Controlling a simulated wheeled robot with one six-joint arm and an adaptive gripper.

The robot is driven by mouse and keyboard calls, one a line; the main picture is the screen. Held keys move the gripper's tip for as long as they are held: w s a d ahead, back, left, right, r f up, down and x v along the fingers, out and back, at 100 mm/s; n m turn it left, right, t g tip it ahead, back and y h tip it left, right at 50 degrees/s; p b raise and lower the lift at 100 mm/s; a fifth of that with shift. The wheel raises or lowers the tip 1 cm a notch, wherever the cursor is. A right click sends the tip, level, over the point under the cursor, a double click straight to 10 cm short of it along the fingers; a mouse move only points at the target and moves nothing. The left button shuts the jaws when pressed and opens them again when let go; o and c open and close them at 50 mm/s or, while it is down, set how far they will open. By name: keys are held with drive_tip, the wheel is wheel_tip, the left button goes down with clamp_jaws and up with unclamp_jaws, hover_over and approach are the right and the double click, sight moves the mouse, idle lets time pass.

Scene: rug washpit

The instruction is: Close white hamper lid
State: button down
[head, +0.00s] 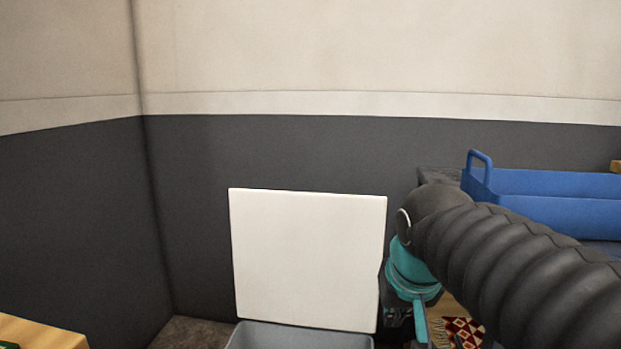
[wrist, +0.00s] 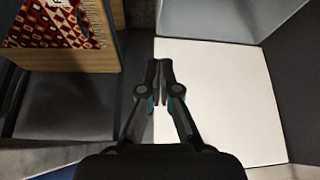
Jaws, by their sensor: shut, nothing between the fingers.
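The white hamper lid (head: 308,262) stands open, close to upright, at the back of the grey hamper (head: 300,336), whose top edge shows at the bottom of the head view. In the wrist view the lid (wrist: 228,105) fills the right middle, with a grey hamper surface (wrist: 205,18) above it. My gripper (wrist: 159,72) is shut and empty, its fingertips over the lid's left edge in the wrist view. I cannot tell whether they touch it. In the head view my arm is right of the lid and mostly hides the gripper.
A blue tray (head: 550,205) with a raised handle stands at the right. A patterned red rug (head: 462,332) lies below my arm and also shows by a wooden box (wrist: 75,60) in the wrist view. Dark walls (head: 75,215) meet in a corner left of the lid.

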drive_tip(key=p, duration=0.4)
approach(352, 202)
wheel_tip(352, 202, down, 7)
drive_tip(key=s, duration=0.1)
drive_tip(key=w+a+r+m+p, duration=0.1)
drive_tip(key=w+a+r+p, duration=0.1)
drive_tip(key=w+a+r, duration=0.3)
drive_tip(key=w+a+r+m+p, duration=0.1)
drive_tip(key=w+a+r+p, duration=0.2)
drive_tip(key=w, duration=0.4)
drive_tip(key=b+x, duration=0.1)
drive_tip(key=x, duration=1)
drive_tip(key=shift+h, duration=0.4)
drive_tip(key=shift+s+a+f+b, duration=0.1)
drive_tip(key=shift+s+a+b, duration=0.15)
drive_tip(key=shift+s, duration=0.75)
drive_tip(key=shift+s+a+f+b, duration=0.1)
drive_tip(key=shift+s+b, duration=0.2)
drive_tip(key=shift+s, duration=0.7)
drive_tip(key=shift+s, duration=0.1)
